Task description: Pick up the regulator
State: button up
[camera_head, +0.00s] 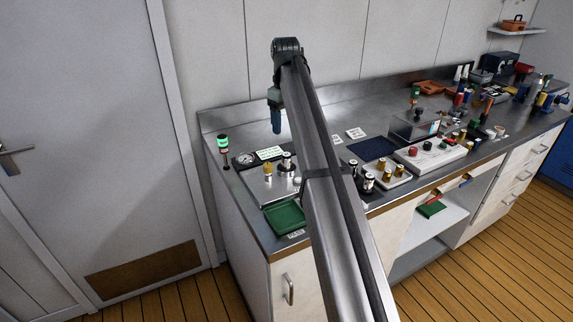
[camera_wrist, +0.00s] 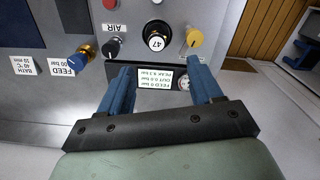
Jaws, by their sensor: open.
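No part is plainly labelled as the regulator. The likeliest one is a round black knob with a white marked face (camera_wrist: 155,36) on the grey panel, seen from above in the wrist view. A yellow-topped fitting (camera_wrist: 194,38) stands beside it; it also shows in the head view (camera_head: 267,172). My gripper (camera_wrist: 161,72) is open and empty, its blue fingers apart over a small pressure display (camera_wrist: 155,78). The black knob lies beyond the fingertips, not between them. In the head view my gripper (camera_head: 276,122) hangs above the back of the bench, partly behind my arm.
A small round gauge (camera_head: 244,159) and a green-lit lamp post (camera_head: 224,146) stand at the bench's left end. A green tray (camera_head: 284,217) lies at the front edge. Several metal fittings and a white panel (camera_head: 431,156) fill the bench further right. My arm hides part of the bench.

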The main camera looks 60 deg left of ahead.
aim_at(286, 154)
notch_tip(286, 154, down, 8)
jog(key=shift+w+r, duration=0.1)
jog(key=shift+r, duration=0.1)
jog(key=shift+w+a+f, duration=0.1)
jog(key=shift+a+f, duration=0.1)
jog(key=shift+f, duration=1.3)
jog(key=shift+w+a+f, duration=0.1)
jog(key=shift+a+f, duration=0.05)
jog(key=shift+f, duration=1.3)
grip_shut()
